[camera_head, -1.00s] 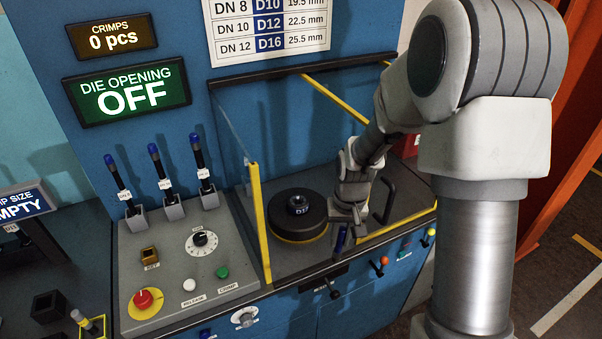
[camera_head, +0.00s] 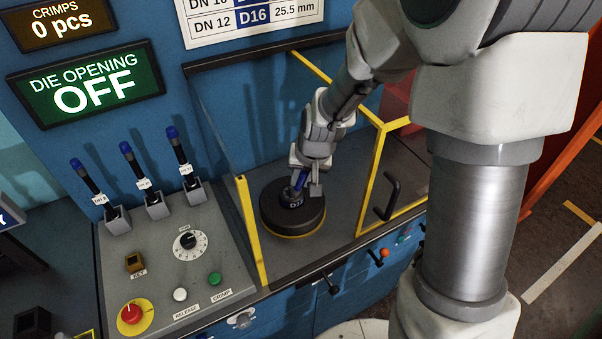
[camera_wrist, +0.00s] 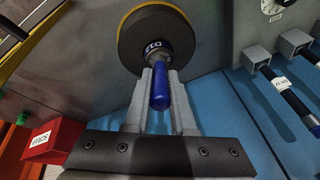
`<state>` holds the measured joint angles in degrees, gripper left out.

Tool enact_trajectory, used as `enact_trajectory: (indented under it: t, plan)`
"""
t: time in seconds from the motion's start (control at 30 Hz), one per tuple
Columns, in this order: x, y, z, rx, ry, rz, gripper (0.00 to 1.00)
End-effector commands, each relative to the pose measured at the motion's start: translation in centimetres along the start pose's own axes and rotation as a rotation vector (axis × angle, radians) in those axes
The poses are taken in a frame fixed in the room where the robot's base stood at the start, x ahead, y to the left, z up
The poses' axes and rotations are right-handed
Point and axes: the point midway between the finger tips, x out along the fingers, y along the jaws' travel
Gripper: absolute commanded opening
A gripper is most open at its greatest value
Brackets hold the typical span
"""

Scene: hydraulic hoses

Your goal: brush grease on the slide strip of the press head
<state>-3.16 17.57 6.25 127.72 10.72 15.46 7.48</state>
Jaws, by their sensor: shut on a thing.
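The press head (camera_head: 292,222) is a black disc with a yellow line round its lower edge and a "D12" label at its centre. It also shows in the wrist view (camera_wrist: 135,58). My gripper (camera_head: 306,187) is over its centre, inside the guard frame. It is shut on a blue-handled tool (camera_wrist: 160,88), whose far end is at the head's centre near the label. Whether that end touches the head, and whether it has bristles, I cannot tell. I cannot make out the slide strip or any grease.
A clear guard with yellow edges (camera_head: 250,230) stands left of the head; a yellow-framed door with a black handle (camera_head: 388,195) stands right. The wrist view shows a red box (camera_wrist: 52,140).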

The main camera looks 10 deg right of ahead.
Motion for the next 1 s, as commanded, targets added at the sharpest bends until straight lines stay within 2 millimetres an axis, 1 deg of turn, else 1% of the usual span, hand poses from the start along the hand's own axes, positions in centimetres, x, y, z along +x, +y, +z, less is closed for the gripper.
enact_trajectory:
  t: [0.53,0.67,1.0]
  plan:
    - [5.0,0.9,1.6,-0.001,-0.003,0.0,0.0]
    - [5.4,1.0,1.7,-0.001,-0.002,0.0,0.0]
    - [5.4,1.0,1.7,-0.001,-0.001,0.0,0.0]
